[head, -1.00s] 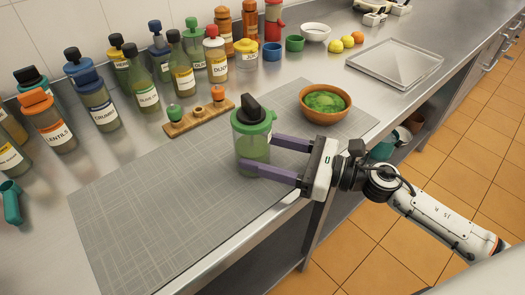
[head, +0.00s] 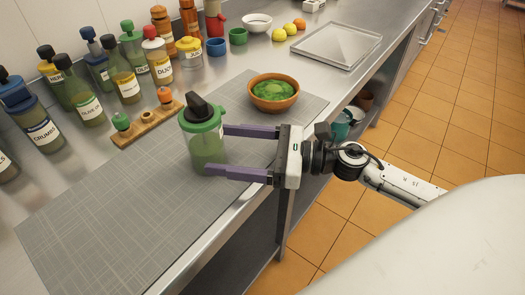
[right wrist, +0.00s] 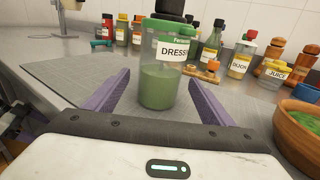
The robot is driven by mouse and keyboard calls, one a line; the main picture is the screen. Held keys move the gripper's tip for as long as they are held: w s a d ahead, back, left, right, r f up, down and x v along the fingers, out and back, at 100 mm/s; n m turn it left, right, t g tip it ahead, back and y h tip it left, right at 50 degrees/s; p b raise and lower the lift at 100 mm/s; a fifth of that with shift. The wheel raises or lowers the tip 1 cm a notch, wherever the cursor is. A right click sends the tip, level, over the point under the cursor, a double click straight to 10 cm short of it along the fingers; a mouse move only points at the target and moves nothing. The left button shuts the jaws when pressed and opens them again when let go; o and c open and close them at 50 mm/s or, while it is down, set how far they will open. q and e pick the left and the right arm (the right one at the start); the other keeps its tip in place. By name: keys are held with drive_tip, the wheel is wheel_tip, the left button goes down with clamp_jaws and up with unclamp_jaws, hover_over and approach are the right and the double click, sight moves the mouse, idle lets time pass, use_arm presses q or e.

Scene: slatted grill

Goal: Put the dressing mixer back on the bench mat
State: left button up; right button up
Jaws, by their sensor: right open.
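The dressing mixer (head: 206,140) is a clear jar with a green lid, a dark cap and green liquid inside. It stands upright on the grey bench mat (head: 105,215). In the right wrist view the mixer (right wrist: 158,82) shows part of its "DRESS" label, and its top is cut off. My right gripper (head: 217,151) is open, with its purple fingers spread and their tips close to the mixer's right side. In the right wrist view one finger lies on each side of the mixer's base, with gaps. My left gripper is not seen in the head view.
A bowl of green food (head: 274,95) stands on the mat's far part, beyond the right gripper. A wooden rack (head: 150,124) and several bottles stand behind the mat. A metal tray (head: 328,44) lies farther right. The near mat area is clear.

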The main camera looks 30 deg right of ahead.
drive_tip(key=b+v, duration=0.1)
drive_tip(key=v, duration=0.7)
drive_tip(key=shift+s+d+f+b, duration=0.1)
drive_tip(key=shift+s+d+b, duration=0.1)
drive_tip(key=shift+s+b, duration=0.1)
drive_tip(key=shift+s+d, duration=0.25)
drive_tip(key=shift+d, duration=0.15)
